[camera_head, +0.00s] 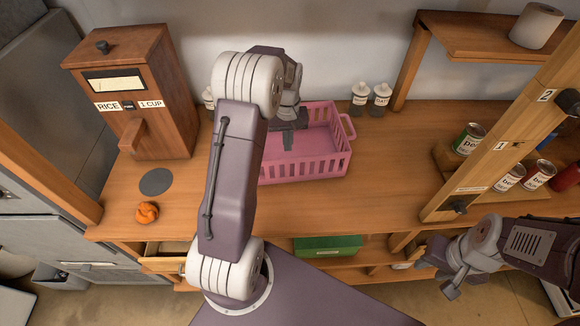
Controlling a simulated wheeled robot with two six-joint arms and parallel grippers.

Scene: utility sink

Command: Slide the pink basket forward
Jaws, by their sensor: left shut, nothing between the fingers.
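The pink basket (335,160) stands on the wooden counter toward the back wall, a slatted open-topped tub with a handle at its right end. My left arm reaches over the counter and covers the basket's left part. My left gripper (288,143) is shut and empty, pointing down over the inside of the basket; whether it touches the basket wall I cannot tell. My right gripper (436,274) hangs low at the right, in front of the counter and away from the basket; its finger opening is unclear.
A wooden rice dispenser (148,95) stands at the left, near a dark round disc (156,182) and an orange lump (147,212). Small jars (381,96) stand behind the basket's right end. A wooden rack with cans (468,139) is at the right. Counter right of the basket is clear.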

